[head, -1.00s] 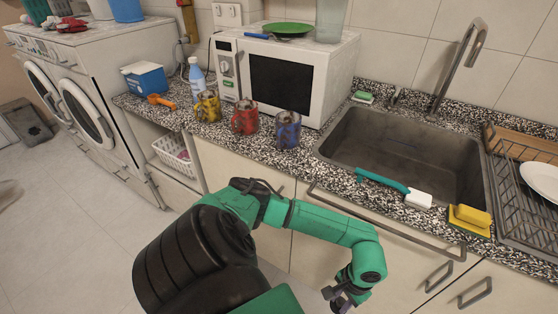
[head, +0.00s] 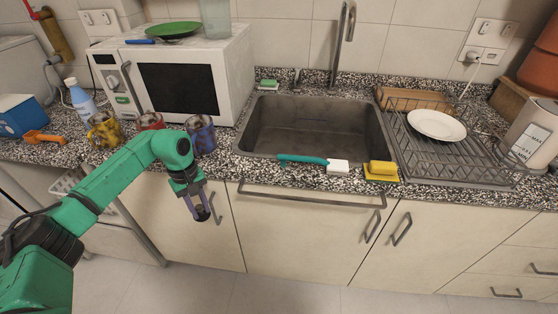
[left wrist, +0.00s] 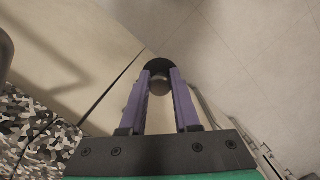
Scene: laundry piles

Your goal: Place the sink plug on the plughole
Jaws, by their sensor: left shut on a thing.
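My left gripper (head: 198,204) hangs in front of the cabinet doors, below the counter's front edge and left of the sink. It is shut on a small dark round sink plug (head: 203,213). In the left wrist view the plug (left wrist: 158,68) shows as a black disc with a grey knob between the purple fingers. The grey sink (head: 315,128) is set in the speckled counter to the right. I cannot make out the plughole in its basin. My right gripper is not in view.
A green-handled brush (head: 305,160) and a yellow sponge (head: 381,169) lie on the sink's front edge. Several mugs, including a blue one (head: 201,134), stand before the microwave (head: 178,80). A dish rack (head: 460,160) with a plate is right of the sink.

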